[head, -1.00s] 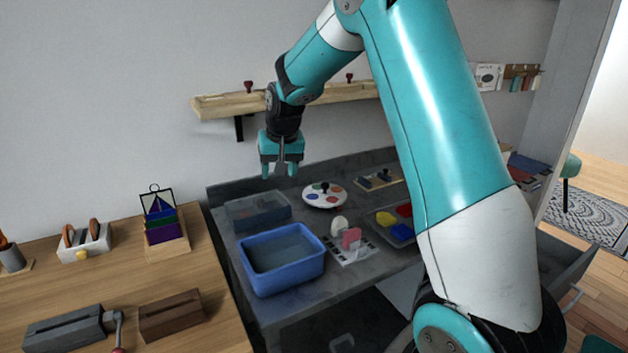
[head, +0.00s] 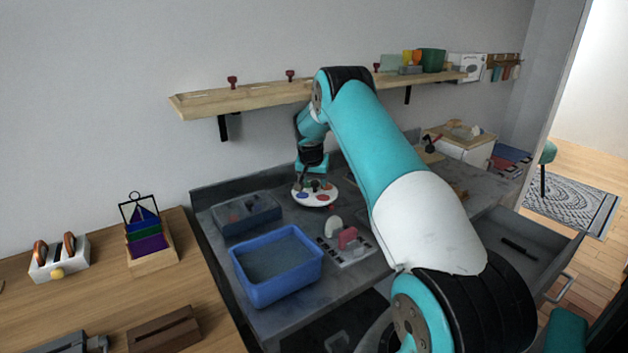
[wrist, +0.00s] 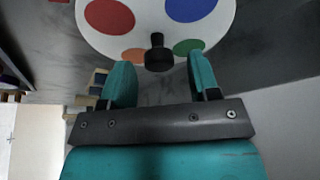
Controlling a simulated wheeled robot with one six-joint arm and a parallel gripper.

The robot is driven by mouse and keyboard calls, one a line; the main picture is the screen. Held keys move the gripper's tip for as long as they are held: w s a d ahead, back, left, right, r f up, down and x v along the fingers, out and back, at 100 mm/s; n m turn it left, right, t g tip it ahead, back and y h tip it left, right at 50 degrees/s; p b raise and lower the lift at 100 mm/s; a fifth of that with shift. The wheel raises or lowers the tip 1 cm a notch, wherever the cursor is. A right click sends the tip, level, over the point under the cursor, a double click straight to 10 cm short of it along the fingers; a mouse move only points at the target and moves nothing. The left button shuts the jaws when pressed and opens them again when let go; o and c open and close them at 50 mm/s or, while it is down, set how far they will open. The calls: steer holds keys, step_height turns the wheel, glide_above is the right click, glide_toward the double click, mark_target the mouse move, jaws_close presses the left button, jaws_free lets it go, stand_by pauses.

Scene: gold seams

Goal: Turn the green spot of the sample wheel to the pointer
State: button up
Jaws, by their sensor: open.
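The sample wheel (head: 318,202) is a white disc with coloured spots on the grey bench. It fills the top of the wrist view (wrist: 150,22), with red, blue, orange and green spots showing. The green spot (wrist: 188,46) lies just right of the wheel's black knob (wrist: 158,54), close to my right fingertip. My gripper (wrist: 160,62) is open, with the knob between its two teal fingertips in the picture; I cannot tell whether they touch it. In the head view my gripper (head: 313,182) is low over the wheel. I cannot make out the pointer.
A blue bin (head: 275,290) and a grey-blue box (head: 246,215) stand left of the wheel. A white and a pink piece (head: 348,238) stand in front of it. A wooden shelf (head: 250,95) runs along the wall behind. Bare bench lies between bin and wheel.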

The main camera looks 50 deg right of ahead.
steer(key=shift+w+d+f, duration=0.1)
steer(key=shift+d+f, duration=0.1)
steer(key=shift+f, duration=0.25)
jaws_close()
steer(key=shift+d, duration=0.15)
